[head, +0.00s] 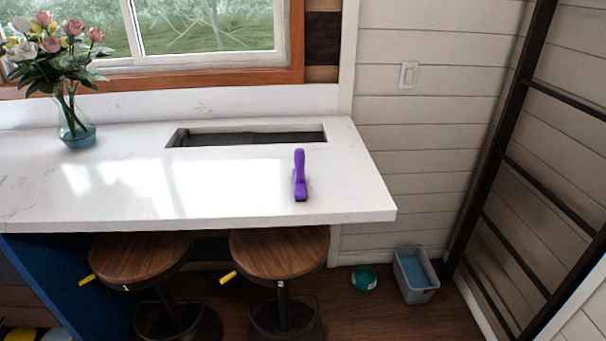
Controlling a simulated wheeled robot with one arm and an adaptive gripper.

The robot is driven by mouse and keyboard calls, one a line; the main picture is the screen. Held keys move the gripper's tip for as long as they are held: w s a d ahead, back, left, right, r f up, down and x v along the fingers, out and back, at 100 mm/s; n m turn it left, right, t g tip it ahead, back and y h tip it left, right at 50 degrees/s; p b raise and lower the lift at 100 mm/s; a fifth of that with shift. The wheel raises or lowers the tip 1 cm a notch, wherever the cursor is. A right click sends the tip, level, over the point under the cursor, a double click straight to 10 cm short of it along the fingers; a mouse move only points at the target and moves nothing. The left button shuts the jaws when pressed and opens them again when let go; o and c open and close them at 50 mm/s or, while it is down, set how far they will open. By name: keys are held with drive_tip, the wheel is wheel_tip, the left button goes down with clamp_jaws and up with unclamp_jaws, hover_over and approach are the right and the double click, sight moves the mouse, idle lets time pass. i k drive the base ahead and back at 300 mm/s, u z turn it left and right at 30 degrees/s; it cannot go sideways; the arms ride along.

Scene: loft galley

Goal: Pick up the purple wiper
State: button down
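The purple wiper (300,176) is on the white countertop, near its front edge and toward the right end. Its long side runs from front to back in the picture, and a dark patch shows at its near end. It stands clear of other objects. My gripper is not in the head view, so I cannot see whether it is open or shut.
The white counter (230,195) has a dark rectangular opening (245,137) behind the wiper. A flower vase (76,130) stands at the left. Two wooden stools (279,254) (140,256) sit under the front edge. A grey bin (416,277) and dark ladder (500,150) are at right.

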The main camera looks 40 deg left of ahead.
sight(298, 174)
drive_tip(key=u, duration=1.65)
